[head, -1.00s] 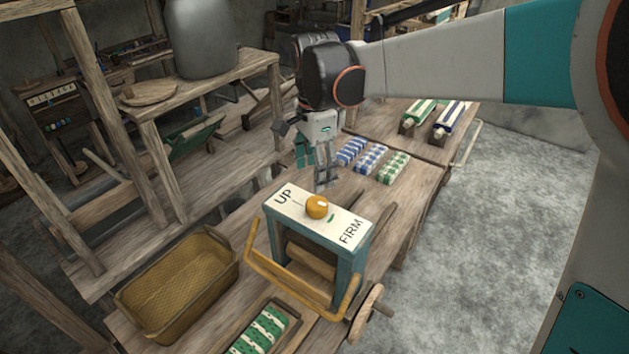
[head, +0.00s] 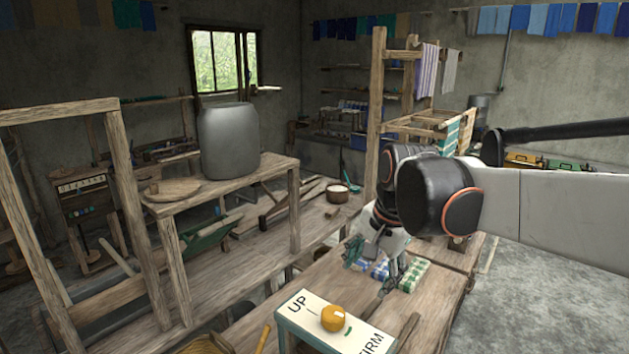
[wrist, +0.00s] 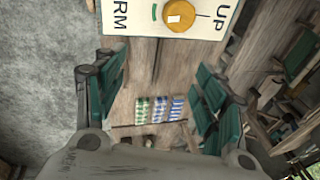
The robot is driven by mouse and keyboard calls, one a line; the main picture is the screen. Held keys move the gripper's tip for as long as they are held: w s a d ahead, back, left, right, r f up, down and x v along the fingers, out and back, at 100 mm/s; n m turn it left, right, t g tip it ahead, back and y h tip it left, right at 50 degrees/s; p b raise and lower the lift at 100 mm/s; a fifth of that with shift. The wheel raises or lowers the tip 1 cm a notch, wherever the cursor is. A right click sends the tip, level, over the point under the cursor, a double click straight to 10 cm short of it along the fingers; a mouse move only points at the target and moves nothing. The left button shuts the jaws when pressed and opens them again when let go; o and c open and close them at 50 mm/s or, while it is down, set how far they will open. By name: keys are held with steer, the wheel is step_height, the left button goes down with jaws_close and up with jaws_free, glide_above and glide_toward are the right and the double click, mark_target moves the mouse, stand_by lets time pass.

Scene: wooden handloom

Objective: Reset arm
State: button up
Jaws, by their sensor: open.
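My gripper (head: 372,272) hangs over the wooden bench at the end of my raised arm, with its fingers pointing down. In the wrist view its two green-padded fingers (wrist: 160,100) are spread wide with nothing between them. The box with the UP and FIRM labels (head: 300,318) stands in front of the gripper in the head view. An orange knob (head: 334,318) sits on its top. The box top also shows at the upper edge of the wrist view (wrist: 136,20), apart from the fingers.
Blue and green patterned cloth bundles (head: 411,275) lie on the bench (head: 450,300) behind and below my gripper, partly hidden by it. A side table (head: 225,185) with a grey barrel (head: 229,140) stands at left. Bare concrete floor (head: 540,310) lies at right.

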steer(key=s+d+f+n+t+b, duration=0.1)
steer(key=s+d+f+n, duration=0.2)
steer(key=s, duration=0.3)
steer(key=s+d+f+n+t+h+b, duration=0.1)
steer(key=s+d+f+n+b, duration=0.1)
steer(key=s, duration=0.4)
steer(key=s+d+f+n+t+b, duration=0.1)
steer(key=s+d+f+n+t, duration=0.1)
steer(key=s+d+f+n, duration=0.1)
steer(key=s+d+f, duration=0.1)
steer(key=s+f, duration=0.1)
steer(key=s, duration=0.1)
steer(key=shift+s+d+f+n, duration=0.2)
steer(key=shift+s+f+n, duration=0.05)
steer(key=shift+s+n, duration=0.1)
